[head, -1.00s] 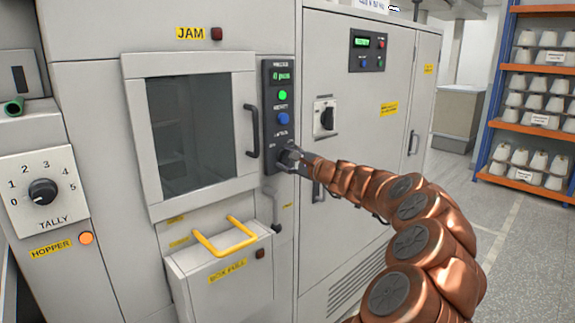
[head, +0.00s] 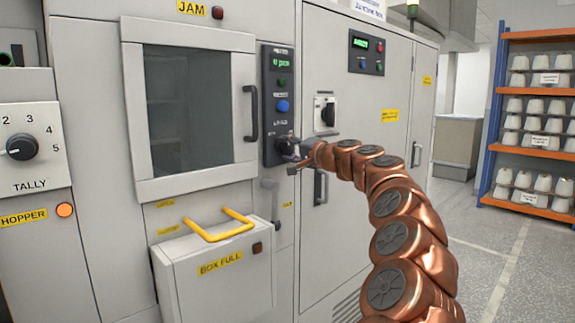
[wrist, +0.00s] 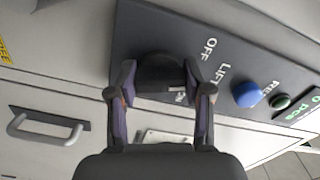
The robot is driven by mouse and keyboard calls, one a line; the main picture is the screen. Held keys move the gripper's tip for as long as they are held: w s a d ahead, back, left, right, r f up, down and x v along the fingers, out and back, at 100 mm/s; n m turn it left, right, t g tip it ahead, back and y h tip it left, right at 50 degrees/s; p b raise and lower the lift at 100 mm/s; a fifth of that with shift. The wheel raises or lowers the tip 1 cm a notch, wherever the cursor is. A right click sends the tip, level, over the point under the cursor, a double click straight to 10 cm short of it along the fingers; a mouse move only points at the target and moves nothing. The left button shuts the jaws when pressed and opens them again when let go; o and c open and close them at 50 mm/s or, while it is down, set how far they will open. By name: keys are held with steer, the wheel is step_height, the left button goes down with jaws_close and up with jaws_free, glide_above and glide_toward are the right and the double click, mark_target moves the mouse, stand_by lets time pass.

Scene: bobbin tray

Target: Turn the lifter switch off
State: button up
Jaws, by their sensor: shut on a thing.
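The lifter switch (wrist: 160,72) is a black knob on a dark control panel, with the words OFF and LIFT beside it in the wrist view. My gripper (wrist: 160,88) is shut on the knob, with one finger on each side of it. The fingers hide parts of the knob, and I cannot tell exactly where it points. In the head view my gripper (head: 291,156) is at the lower end of the control panel (head: 271,135), and the knob is mostly hidden. The green lamp (head: 281,83) higher on the panel looks dark.
A blue button (head: 282,106) sits above the switch. A windowed door with a dark handle (head: 251,113) is on the left, above a BOX FULL bin with a yellow handle (head: 218,233). Open floor lies at right.

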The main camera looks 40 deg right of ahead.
steer(key=shift+f+n+b, duration=0.2)
steer(key=shift+n+b, duration=1.5)
steer(key=shift+b, duration=0.1)
steer(key=shift+r+n+b, duration=0.2)
steer(key=shift+n+b, duration=0.1)
steer(key=shift+n, duration=0.1)
steer(key=o, duration=1.2)
steer(key=shift+c, duration=0.2)
steer(key=shift+s, duration=0.1)
steer(key=s+d, duration=0.1)
steer(key=s, duration=1)
steer(key=shift+s+d, duration=0.3)
steer(key=shift+s, duration=0.05)
